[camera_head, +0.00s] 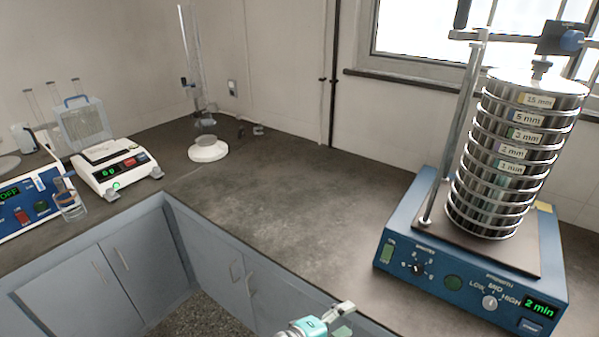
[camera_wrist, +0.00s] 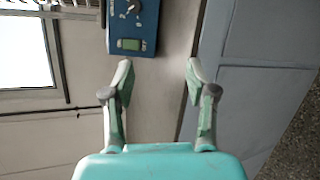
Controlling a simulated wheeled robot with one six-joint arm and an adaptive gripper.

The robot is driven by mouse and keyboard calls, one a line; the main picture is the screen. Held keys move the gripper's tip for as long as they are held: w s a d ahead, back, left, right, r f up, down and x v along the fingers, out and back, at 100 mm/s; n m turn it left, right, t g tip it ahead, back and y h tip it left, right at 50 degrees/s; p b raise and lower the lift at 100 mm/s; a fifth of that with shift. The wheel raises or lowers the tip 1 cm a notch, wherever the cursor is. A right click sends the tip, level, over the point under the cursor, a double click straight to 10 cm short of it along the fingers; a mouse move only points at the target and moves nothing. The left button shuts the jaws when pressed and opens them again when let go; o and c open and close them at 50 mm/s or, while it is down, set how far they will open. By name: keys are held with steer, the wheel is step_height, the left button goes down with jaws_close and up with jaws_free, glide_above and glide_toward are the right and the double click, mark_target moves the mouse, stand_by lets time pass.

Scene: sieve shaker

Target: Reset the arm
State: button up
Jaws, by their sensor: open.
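My gripper (camera_wrist: 158,75) is open and empty in the wrist view, its two fingers apart with the counter behind them. Part of my teal gripper also shows at the bottom of the head view (camera_head: 330,318), in front of the counter edge. The blue sieve shaker (camera_head: 455,262) stands on the counter at the right, with its front panel and a green "2 min" display. A tall stack of steel sieves (camera_head: 515,150) sits on it under a clamp bar (camera_head: 568,40). A corner of the shaker (camera_wrist: 143,25) shows at the top of the wrist view, beyond the fingertips.
A white balance (camera_head: 117,165) and a blue device (camera_head: 35,205) with a glass beaker (camera_head: 70,207) stand at the left. A white-based stand (camera_head: 207,150) is in the back corner. The middle of the counter (camera_head: 290,200) is clear. Cabinets (camera_head: 120,255) lie below.

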steer(key=s+d+f+t+y, duration=0.1)
steer(key=s+d+f+y, duration=0.3)
steer(key=s+f, duration=0.45)
steer(key=s+d+f+t+y, duration=0.2)
steer(key=s+d+f+y, duration=0.3)
steer(key=s+f, duration=0.3)
steer(key=s+r+m+t+y, duration=0.1)
steer(key=s+r+m+y, duration=0.2)
steer(key=s, duration=0.8)
steer(key=s+r+m+t, duration=0.2)
steer(key=s+r+m, duration=0.5)
steer(key=r, duration=0.5)
steer(key=shift+s+r+t, duration=0.15)
steer(key=shift+s+t, duration=0.15)
steer(key=shift+s, duration=0.95)
